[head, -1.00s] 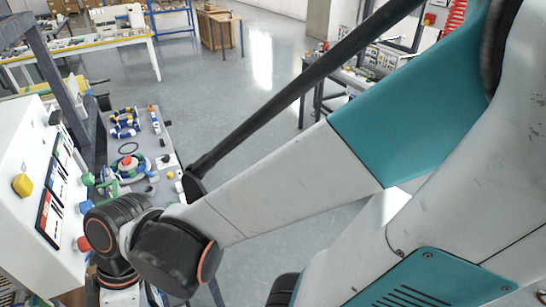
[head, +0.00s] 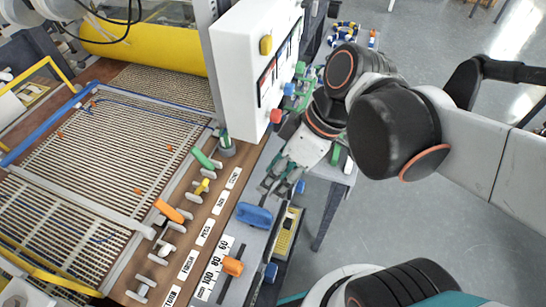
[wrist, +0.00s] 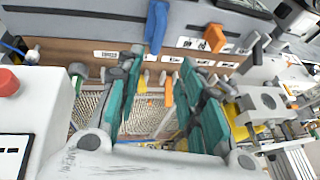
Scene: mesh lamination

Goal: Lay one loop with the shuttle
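My gripper (head: 272,182) is open and empty, above the front edge of the wooden rail and grey panel. In the wrist view its teal-padded fingers (wrist: 160,68) are spread, with the rail and mesh beyond. On the rail's pegs sit a green handled piece (head: 204,159), a yellow one (head: 201,187) and an orange one (head: 172,211). The orange one (wrist: 168,91) shows between the fingers in the wrist view. I cannot tell which piece is the shuttle. The mesh bed (head: 112,135) lies behind the rail, with a thin blue line along its far part.
A blue handle (head: 254,215) and an orange handle (head: 232,266) stand on the grey panel near my gripper. A white control box (head: 243,75) with coloured buttons rises close behind it. A yellow roller (head: 150,45) lies at the back. Grey floor (head: 450,225) is open at right.

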